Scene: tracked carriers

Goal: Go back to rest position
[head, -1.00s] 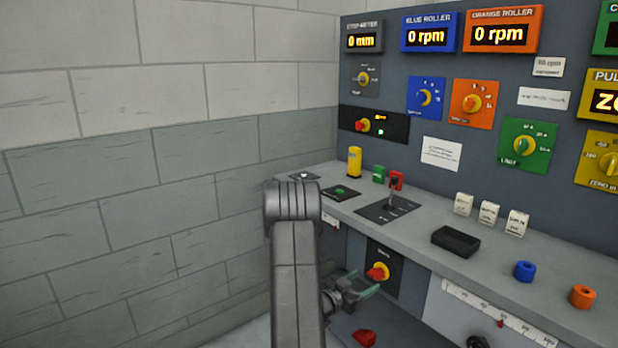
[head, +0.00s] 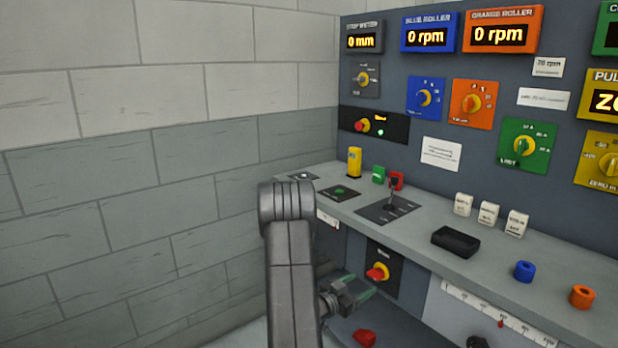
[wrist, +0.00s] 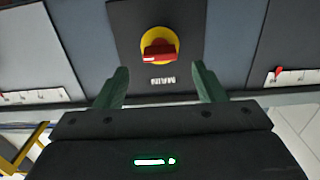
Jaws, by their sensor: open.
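My gripper (head: 360,287) is open and empty, low in front of the console in the head view. It also shows in the wrist view (wrist: 160,85), with its two green fingers spread apart. Beyond the fingers is a red switch knob on a yellow disc (wrist: 158,46), set on a dark panel marked MAIN. The same knob (head: 377,272) shows on the console's front face in the head view, just beyond the fingertips and apart from them. My arm hides part of the console's left end.
The console ledge (head: 420,228) holds a black tray (head: 455,242), a lever (head: 391,195), a yellow block (head: 355,162), a blue ring (head: 524,271) and an orange ring (head: 582,296). A red object (head: 364,337) lies low near my gripper. A block wall (head: 130,190) stands at left.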

